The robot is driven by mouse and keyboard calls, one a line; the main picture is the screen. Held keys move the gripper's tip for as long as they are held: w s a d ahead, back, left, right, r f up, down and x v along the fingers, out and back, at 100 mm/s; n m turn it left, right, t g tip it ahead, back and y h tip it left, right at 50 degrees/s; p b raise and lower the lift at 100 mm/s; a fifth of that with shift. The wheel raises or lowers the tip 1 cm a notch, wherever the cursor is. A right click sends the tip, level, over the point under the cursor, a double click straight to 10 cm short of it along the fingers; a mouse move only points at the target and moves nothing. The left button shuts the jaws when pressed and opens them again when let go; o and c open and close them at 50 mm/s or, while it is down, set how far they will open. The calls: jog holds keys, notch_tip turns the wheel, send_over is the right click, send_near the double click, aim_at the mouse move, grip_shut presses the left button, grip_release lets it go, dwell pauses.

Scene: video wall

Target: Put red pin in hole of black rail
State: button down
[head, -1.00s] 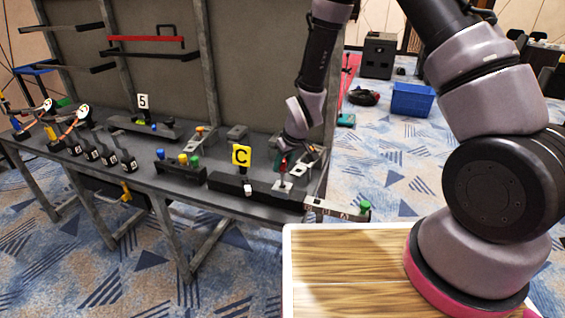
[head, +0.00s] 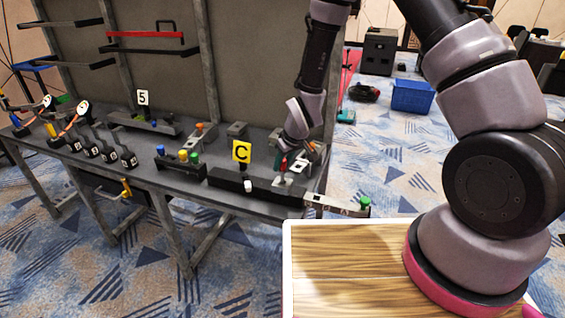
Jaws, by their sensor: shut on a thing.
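The black rail (head: 225,179) lies along the front edge of the grey bench, near its right end. A small light metal plate (head: 286,183) is on its right part. My gripper (head: 284,159) points down above this plate, shut on the red pin (head: 284,163). The pin looks close to upright. Its lower end is over or at the plate; I cannot tell whether it is in the hole. The hole itself is too small to make out.
A yellow sign marked C (head: 241,152) stands behind the rail. A block with coloured pegs (head: 180,164) is to its left. A grey strip with a green knob (head: 340,207) sticks out at the bench's right end. A wooden-topped surface (head: 350,270) is in front.

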jog(key=shift+f, duration=0.4)
jog(key=shift+f, duration=0.1)
jog(key=shift+f, duration=0.8)
jog(key=shift+f, duration=0.4)
jog(key=shift+f, duration=0.4)
grip_release()
dwell(0.3)
jog(key=shift+r, duration=0.1)
